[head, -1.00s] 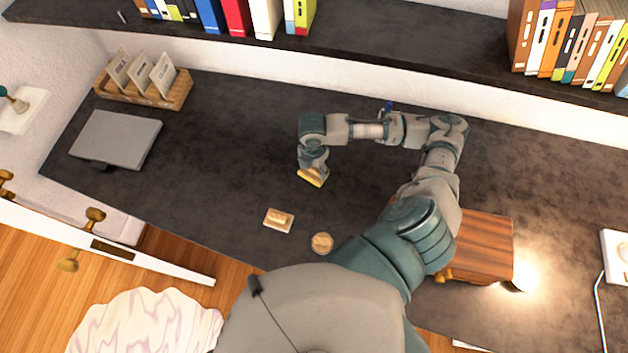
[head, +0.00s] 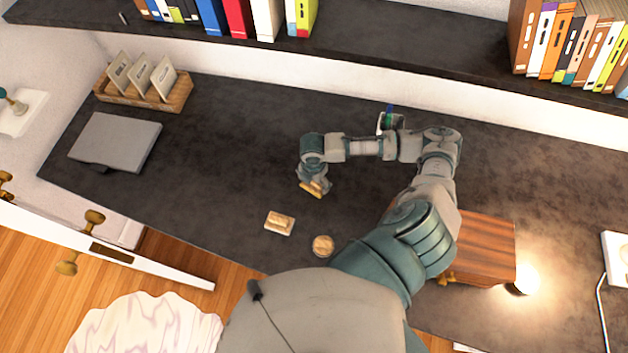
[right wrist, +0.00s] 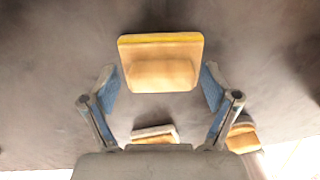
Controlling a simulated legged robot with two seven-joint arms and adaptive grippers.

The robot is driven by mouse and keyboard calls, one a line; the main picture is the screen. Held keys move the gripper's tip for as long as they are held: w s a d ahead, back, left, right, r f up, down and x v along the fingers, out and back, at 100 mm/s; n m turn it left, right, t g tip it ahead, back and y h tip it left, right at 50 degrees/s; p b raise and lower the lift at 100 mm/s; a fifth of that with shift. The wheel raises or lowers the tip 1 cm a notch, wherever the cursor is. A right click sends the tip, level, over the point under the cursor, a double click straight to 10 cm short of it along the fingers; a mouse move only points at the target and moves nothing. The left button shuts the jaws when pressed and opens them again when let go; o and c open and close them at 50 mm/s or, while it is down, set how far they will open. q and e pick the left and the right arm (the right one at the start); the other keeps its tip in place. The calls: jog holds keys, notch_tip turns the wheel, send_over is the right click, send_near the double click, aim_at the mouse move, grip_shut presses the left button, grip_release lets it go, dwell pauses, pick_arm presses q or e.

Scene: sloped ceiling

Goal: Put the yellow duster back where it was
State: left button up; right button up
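The yellow duster (head: 312,189), a wooden block with a yellow edge, is by the tip of my right gripper (head: 314,184) in the head view, over the dark desk. In the right wrist view the yellow duster (right wrist: 160,64) shows whole, just beyond and between the spread fingers of my right gripper (right wrist: 160,92). Gaps show at both sides, so the gripper is open. I cannot tell whether the duster rests flat on the desk. My left gripper is out of view.
A rectangular wooden-topped piece (head: 280,222) and a round one (head: 322,245) lie near the desk's front edge. A wooden box (head: 485,247) stands right, a laptop (head: 115,141) and card basket (head: 145,95) left. The desk's middle left is clear.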

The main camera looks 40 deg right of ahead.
jog(key=shift+a+r, duration=0.1)
notch_tip(320, 180, up, 12)
jog(key=p, duration=0.1)
dwell(0.4)
dwell(0.4)
